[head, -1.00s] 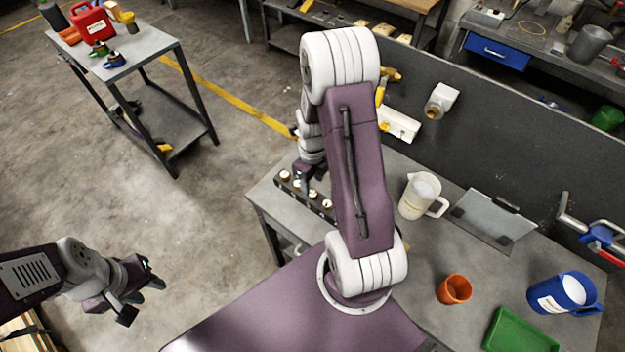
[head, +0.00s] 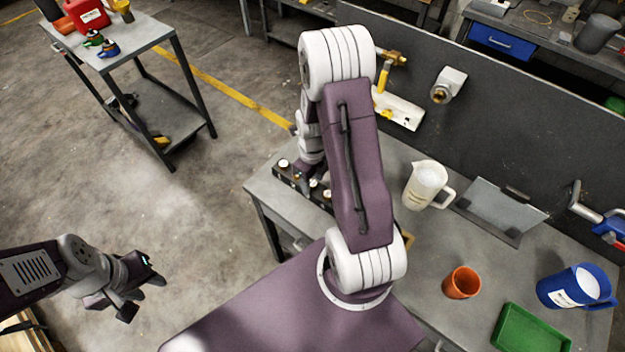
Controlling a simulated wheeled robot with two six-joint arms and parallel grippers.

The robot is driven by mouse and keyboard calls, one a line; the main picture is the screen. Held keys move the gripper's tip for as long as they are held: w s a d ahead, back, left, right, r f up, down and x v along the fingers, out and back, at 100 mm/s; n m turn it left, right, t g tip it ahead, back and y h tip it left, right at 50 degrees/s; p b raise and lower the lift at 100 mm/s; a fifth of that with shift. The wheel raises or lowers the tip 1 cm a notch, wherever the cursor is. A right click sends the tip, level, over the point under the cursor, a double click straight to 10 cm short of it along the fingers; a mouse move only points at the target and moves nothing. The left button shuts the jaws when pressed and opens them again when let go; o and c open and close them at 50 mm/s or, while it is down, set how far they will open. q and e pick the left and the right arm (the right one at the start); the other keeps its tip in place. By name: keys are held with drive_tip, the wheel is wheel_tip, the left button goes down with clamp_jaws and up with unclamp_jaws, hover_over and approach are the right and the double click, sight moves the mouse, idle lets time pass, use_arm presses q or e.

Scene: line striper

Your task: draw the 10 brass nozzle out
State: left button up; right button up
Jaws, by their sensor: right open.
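A dark nozzle rack (head: 288,177) lies along the left edge of the workbench. Several round, pale-topped nozzles sit in it: one at the far left end (head: 283,163) and others to the right (head: 314,184). Their numbers are too small to read, so I cannot tell which is the 10 brass nozzle. My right gripper (head: 301,178) is down at the rack, between the left end nozzle and the others. Its fingertips are mostly hidden by the wrist and arm; it is open. My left gripper (head: 146,295) is open and empty over the floor at lower left, away from the bench.
A white jug (head: 425,186), a grey plate (head: 499,212), an orange cup (head: 461,283), a blue jug (head: 577,288) and a green tray (head: 532,329) stand on the workbench (head: 400,255). A dark panel (head: 520,140) rises behind. A side table (head: 140,48) stands at upper left.

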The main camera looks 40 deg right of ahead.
clamp_jaws()
drive_tip(key=shift+r+p, duration=0.7)
drive_tip(key=shift+p, duration=0.05)
drive_tip(key=shift+r+p, duration=2.45)
drive_tip(key=shift+r, duration=0.25)
drive_tip(key=shift+f, duration=0.1)
